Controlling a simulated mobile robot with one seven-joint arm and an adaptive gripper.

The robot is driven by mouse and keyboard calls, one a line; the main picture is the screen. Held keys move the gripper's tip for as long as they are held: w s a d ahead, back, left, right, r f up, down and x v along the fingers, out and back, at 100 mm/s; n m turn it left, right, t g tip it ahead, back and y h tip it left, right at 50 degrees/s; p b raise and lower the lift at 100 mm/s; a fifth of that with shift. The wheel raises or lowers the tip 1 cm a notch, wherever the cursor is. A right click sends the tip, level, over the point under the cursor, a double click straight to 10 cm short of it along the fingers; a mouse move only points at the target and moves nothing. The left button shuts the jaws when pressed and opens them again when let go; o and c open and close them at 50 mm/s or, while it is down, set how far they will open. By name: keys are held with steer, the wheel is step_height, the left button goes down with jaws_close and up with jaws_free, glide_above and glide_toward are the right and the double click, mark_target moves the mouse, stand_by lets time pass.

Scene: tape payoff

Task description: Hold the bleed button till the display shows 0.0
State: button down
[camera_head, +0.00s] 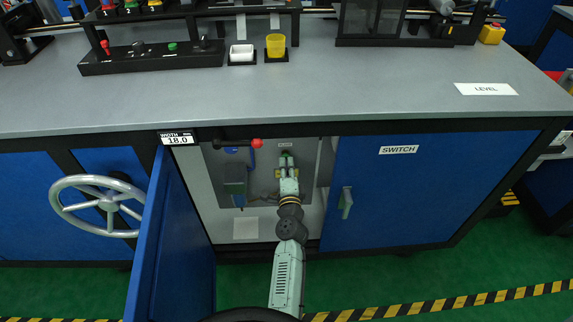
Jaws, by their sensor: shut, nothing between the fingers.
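My gripper (286,163) is shut and empty. It reaches into the open cabinet, with its fingertips just below a small white label (285,145) too small to read for certain. The bleed button cannot be made out; my gripper covers the panel around there, and I cannot tell whether the fingertips touch it. A small display (178,138) at the bench's front edge is marked WIDTH and reads 18.0. No other readout can be made out.
The blue cabinet door (170,240) stands open left of my arm, near a grey handwheel (100,205). A red-tipped lever (243,143) and a blue and green unit (235,180) are left of my gripper. The SWITCH door (385,205) at right is shut.

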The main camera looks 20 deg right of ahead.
steer(key=shift+w, duration=0.1)
steer(key=shift+x, duration=0.85)
steer(key=shift+w+r, duration=0.1)
steer(key=shift+r, duration=0.2)
steer(key=shift+w+f, duration=0.1)
steer(key=shift+w+a, duration=0.1)
steer(key=shift+a, duration=0.05)
stand_by(2.5)
